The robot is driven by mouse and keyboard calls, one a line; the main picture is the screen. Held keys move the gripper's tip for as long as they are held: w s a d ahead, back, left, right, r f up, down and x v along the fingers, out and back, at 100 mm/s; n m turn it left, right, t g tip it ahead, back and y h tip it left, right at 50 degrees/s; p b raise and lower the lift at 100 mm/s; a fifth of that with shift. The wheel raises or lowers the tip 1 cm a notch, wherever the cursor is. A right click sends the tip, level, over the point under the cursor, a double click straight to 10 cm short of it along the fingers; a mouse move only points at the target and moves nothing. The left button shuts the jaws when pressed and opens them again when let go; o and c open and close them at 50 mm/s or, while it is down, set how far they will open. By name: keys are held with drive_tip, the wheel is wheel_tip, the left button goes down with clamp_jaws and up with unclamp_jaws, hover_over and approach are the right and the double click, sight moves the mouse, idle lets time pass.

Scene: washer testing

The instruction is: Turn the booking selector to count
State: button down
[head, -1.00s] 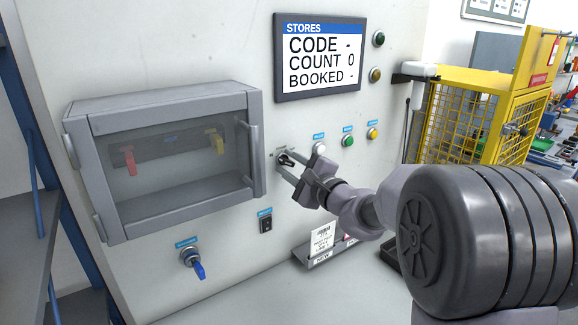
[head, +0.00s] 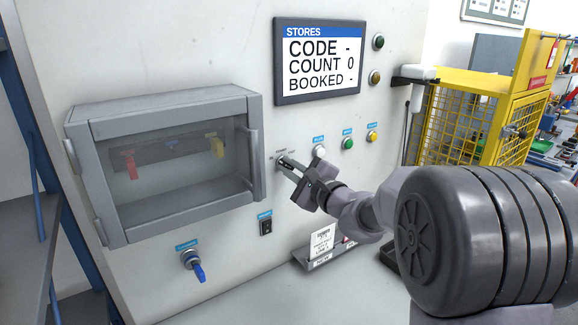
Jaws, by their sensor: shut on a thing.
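The booking selector (head: 280,159) is a small dark rotary switch on the pale panel, just right of the grey cabinet. Several tiny position labels sit around its top; I cannot read them clearly. My gripper (head: 287,164) reaches it from the right and is shut on the selector's knob. The fingers hide much of the knob, so its exact pointing direction is hard to tell. The stores screen (head: 319,60) above shows CODE -, COUNT 0 and BOOKED -.
The cabinet (head: 250,103) with a clear door stands close left of my gripper. White, green and yellow buttons (head: 347,144) are to the right. A yellow cage (head: 460,120) stands at right.

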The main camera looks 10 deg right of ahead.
drive_tip(key=shift+d+r+m+p, duration=0.1)
drive_tip(key=shift+m+p, duration=1.7)
drive_tip(key=shift+m, duration=0.7)
drive_tip(key=shift+d+r+m+p, duration=0.1)
drive_tip(key=shift+m+p, duration=1.65)
drive_tip(key=shift+m, duration=0.75)
drive_tip(key=shift+f+m, duration=0.1)
drive_tip(key=shift+m, duration=0.2)
drive_tip(key=c, duration=1.5)
unclamp_jaws()
drive_tip(key=shift+o, duration=0.2)
drive_tip(key=p+v, duration=0.1)
drive_tip(key=v, duration=1.6)
drive_tip(key=shift+s, duration=0.15)
